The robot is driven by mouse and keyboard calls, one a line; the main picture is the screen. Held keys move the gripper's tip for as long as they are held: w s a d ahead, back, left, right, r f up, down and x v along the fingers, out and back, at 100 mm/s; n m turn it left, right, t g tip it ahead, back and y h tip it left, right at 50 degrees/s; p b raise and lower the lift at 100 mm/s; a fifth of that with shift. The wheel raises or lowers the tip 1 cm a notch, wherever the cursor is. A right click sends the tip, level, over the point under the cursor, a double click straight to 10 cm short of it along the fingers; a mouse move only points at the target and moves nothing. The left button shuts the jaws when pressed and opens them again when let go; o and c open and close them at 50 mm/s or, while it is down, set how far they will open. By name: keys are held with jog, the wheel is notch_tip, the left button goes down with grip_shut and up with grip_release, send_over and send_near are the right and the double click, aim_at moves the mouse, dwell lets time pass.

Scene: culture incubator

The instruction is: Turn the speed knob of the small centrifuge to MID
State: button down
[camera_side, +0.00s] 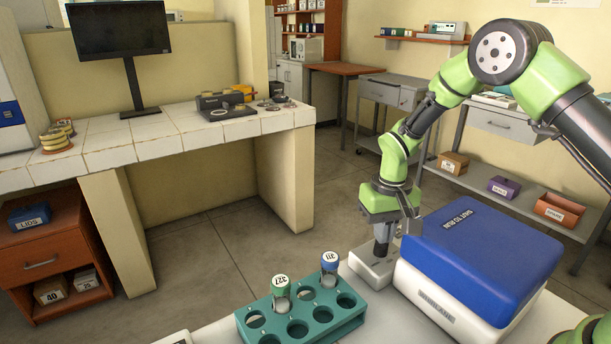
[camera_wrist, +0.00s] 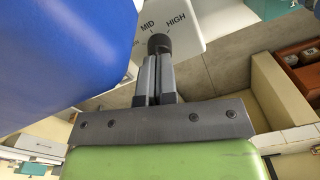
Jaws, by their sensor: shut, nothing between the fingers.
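The dark speed knob (camera_wrist: 160,43) shows in the wrist view on a white panel (camera_wrist: 205,20) printed MID and HIGH, with a third label partly hidden at the left. I cannot tell which mark the knob points at. My gripper (camera_wrist: 155,62) is shut and empty, its fingertips right at the knob, apparently touching it. In the side view my gripper (camera_side: 381,250) points down onto a small pale control box (camera_side: 366,270), hiding the knob. Beside the box stands the white device (camera_side: 440,308) with a blue lid (camera_side: 480,240), which is closed.
A teal rack (camera_side: 300,318) left of the box holds a green-capped tube (camera_side: 281,292) and a blue-capped tube (camera_side: 329,268); its other visible holes are empty. The blue-lidded device stands close on the right of my gripper. A tiled bench (camera_side: 150,135) stands farther back.

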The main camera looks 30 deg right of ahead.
aim_at(378, 245)
notch_tip(378, 245, up, 7)
jog(key=w+a+r+m+t, duration=0.3)
jog(key=w+a+m+t, duration=0.6)
jog(key=w+a, duration=0.15)
jog(key=s+r+n+y, duration=0.3)
jog(key=s+r, duration=0.3)
jog(key=r, duration=0.3)
jog(key=s+d+r+n+g, duration=0.1)
jog(key=s+d+r+n, duration=0.1)
jog(key=s, duration=1)
jog(key=s+d+r+n+h, duration=0.1)
jog(key=s+d+r+n, duration=0.2)
jog(key=s, duration=1)
jog(key=shift+s+d+n+g, duration=0.15)
jog(key=shift+d+n+g, duration=0.25)
jog(key=shift+d, duration=0.15)
